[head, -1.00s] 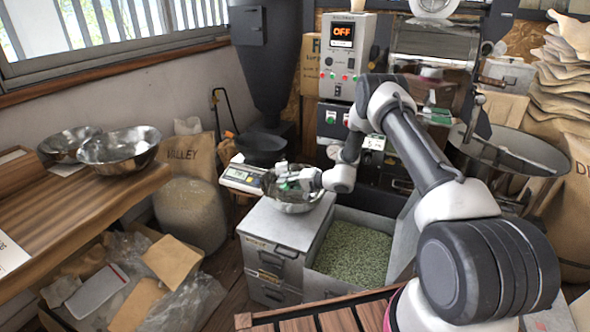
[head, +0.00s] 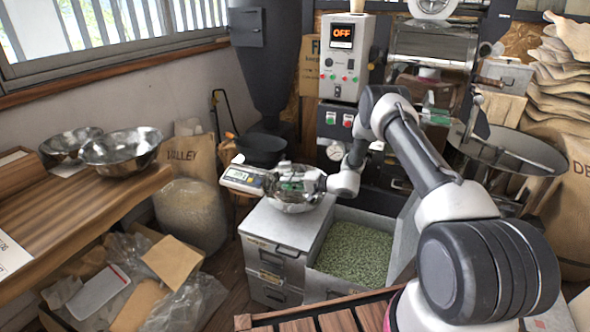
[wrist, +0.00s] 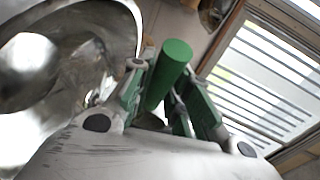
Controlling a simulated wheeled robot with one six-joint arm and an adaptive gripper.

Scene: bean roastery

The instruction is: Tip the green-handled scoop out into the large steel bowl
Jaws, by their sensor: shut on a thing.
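A shiny steel bowl (head: 296,204) stands on top of the grey drawer cabinet. My gripper (head: 292,185) is over this bowl, reaching in from the right. It is shut on the green handle (wrist: 172,68) of the scoop, which sticks out between the fingers in the wrist view. The scoop's pan is hidden behind my gripper, so I cannot tell its tilt or what it holds. The inside of a steel bowl (wrist: 75,75) fills the left of the wrist view, close beside the fingers.
A scale (head: 243,178) sits directly left of the bowl, with a dark pan (head: 262,148) behind. A bin of green beans (head: 352,250) is at front right. Two other steel bowls, one nearer (head: 120,152) and one farther (head: 62,147), stand on the wooden counter (head: 85,205).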

